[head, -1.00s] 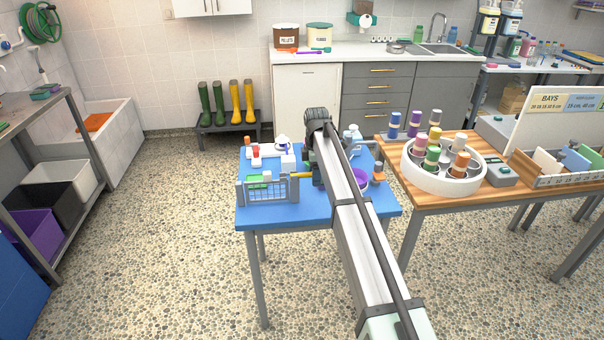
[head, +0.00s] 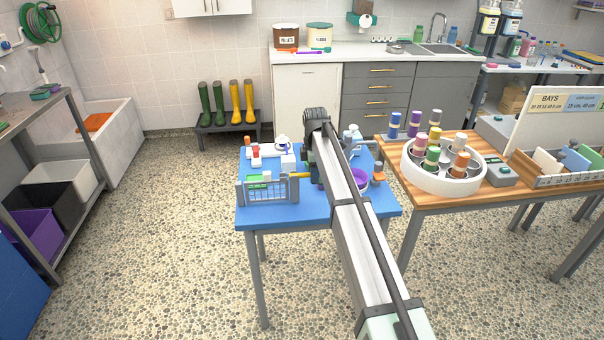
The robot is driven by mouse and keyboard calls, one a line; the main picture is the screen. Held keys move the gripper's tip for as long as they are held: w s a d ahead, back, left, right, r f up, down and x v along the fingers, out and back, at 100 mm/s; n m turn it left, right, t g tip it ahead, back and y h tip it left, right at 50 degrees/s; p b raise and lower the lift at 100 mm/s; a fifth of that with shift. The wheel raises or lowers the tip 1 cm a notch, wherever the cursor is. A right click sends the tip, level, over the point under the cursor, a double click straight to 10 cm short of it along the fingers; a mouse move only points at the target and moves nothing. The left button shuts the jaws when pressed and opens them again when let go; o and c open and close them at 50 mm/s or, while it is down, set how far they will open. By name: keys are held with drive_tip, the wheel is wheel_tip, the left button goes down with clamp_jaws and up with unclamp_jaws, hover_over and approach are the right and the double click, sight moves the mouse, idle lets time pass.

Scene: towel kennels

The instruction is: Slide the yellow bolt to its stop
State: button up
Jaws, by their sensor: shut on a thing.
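The yellow bolt (head: 300,175) shows as a short bar at the right end of the grey wire gate (head: 268,191) on the blue table (head: 262,219). My gripper (head: 314,175) is at the bolt's right end, shut on it. My own arm link covers most of the gripper from above, so its fingers are hard to make out. How far the bolt sits from its stop is too small to tell.
Small items, including a white block (head: 288,162), lie behind the gate. A purple bowl (head: 360,178) and an orange pot (head: 378,176) stand right of my arm. A wooden table with a round white carousel (head: 443,182) is further right.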

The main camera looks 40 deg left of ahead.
drive_tip(key=shift+s+a, duration=0.4)
drive_tip(key=shift+s, duration=0.05)
drive_tip(key=shift+s+a, duration=0.5)
drive_tip(key=shift+a, duration=0.05)
drive_tip(key=shift+s+a, duration=0.15)
drive_tip(key=o, duration=1.4)
drive_tip(key=shift+r, duration=5.05)
